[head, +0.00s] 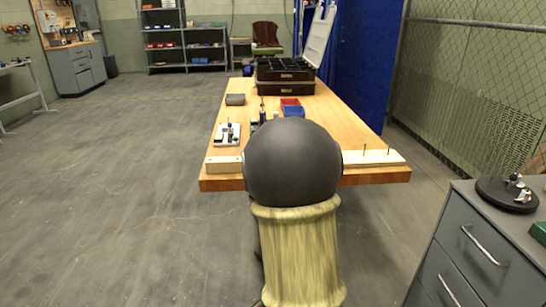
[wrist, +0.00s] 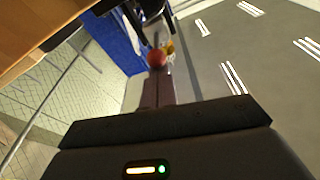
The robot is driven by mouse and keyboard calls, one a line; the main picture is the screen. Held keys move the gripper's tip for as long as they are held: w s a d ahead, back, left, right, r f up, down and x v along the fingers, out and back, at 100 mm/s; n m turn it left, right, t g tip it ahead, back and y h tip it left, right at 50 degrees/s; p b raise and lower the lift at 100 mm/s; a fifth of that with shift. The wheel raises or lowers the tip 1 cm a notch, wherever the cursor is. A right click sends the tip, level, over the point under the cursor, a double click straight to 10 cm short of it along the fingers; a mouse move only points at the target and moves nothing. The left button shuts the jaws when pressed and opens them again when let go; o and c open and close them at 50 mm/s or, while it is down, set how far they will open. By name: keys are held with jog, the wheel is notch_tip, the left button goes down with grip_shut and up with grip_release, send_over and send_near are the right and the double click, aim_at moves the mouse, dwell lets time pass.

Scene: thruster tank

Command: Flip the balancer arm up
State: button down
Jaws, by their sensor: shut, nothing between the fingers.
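I cannot tell for sure which part is the balancer arm. In the head view, a dark round base with small silver parts (head: 508,192) stands on the grey drawer cabinet at the right edge. A pale board with upright pins (head: 375,158) lies along the table's near edge, partly hidden by my dark, rounded arm part. My gripper (wrist: 156,76) shows in the wrist view with its fingers together and nothing between them. A red round thing (wrist: 156,58) shows at the fingertips; contact is unclear. My gripper is not visible in the head view.
The wooden table (head: 340,125) carries a black case (head: 285,87), red and blue bins (head: 291,107) and small tools. The grey drawer cabinet (head: 470,245) is at the right front. A mesh fence stands at right. The floor at left is clear.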

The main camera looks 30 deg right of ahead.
jog(key=shift+r, duration=0.1)
jog(key=s+a+r+p, duration=0.2)
jog(key=s+a, duration=0.2)
jog(key=s, duration=0.4)
jog(key=shift+a+r, duration=0.15)
jog(key=shift+a, duration=0.05)
dwell(0.3)
jog(key=shift+w, duration=0.15)
